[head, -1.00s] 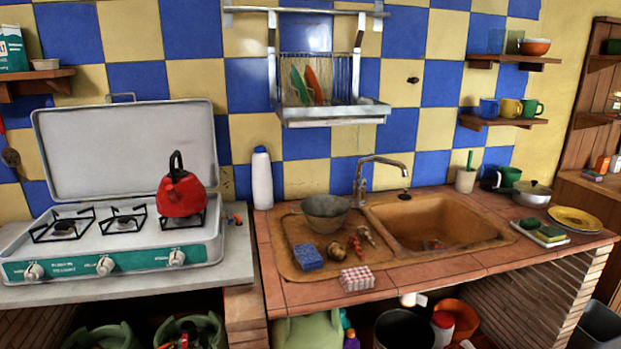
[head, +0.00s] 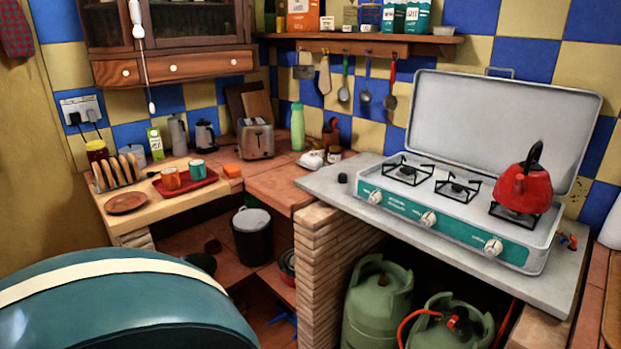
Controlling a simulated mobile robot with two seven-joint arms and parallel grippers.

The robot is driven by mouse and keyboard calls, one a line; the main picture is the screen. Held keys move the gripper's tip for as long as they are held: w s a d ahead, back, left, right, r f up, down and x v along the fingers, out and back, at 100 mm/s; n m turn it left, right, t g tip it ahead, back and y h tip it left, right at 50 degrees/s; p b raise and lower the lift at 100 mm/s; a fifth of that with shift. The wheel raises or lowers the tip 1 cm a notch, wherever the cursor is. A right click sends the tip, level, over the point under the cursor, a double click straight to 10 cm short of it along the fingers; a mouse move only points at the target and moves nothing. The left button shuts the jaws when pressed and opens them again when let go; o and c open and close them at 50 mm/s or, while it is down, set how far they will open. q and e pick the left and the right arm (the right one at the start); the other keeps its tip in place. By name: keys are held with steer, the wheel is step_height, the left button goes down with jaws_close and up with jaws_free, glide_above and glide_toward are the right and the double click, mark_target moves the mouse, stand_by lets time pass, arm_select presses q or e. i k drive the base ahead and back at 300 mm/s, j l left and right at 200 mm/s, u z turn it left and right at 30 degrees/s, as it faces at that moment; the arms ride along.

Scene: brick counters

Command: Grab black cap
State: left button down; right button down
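A small black cap-like piece (head: 342,178) sits on the grey counter slab (head: 325,184), just left of the stove's front left corner. It is small in the picture, so its exact shape is hard to tell. Neither of my grippers shows in the head view.
A teal stove (head: 440,215) with a raised lid and red kettle (head: 523,188) stands right of the black piece. A white item (head: 311,160) and small jar (head: 334,154) lie behind it. Green gas bottles (head: 378,305) stand below. A large rounded teal object (head: 120,310) fills the lower left.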

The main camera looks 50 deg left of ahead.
mark_target(343, 179)
steer(key=u, duration=1.45)
steer(key=i+j+z, duration=0.15)
steer(key=z, duration=0.75)
steer(key=i+j+z, duration=0.1)
steer(key=j+z, duration=0.15)
steer(key=i+j+z, duration=0.2)
steer(key=j, duration=0.25)
steer(key=j+z, duration=0.4)
steer(key=j, duration=1.05)
steer(key=i, duration=0.05)
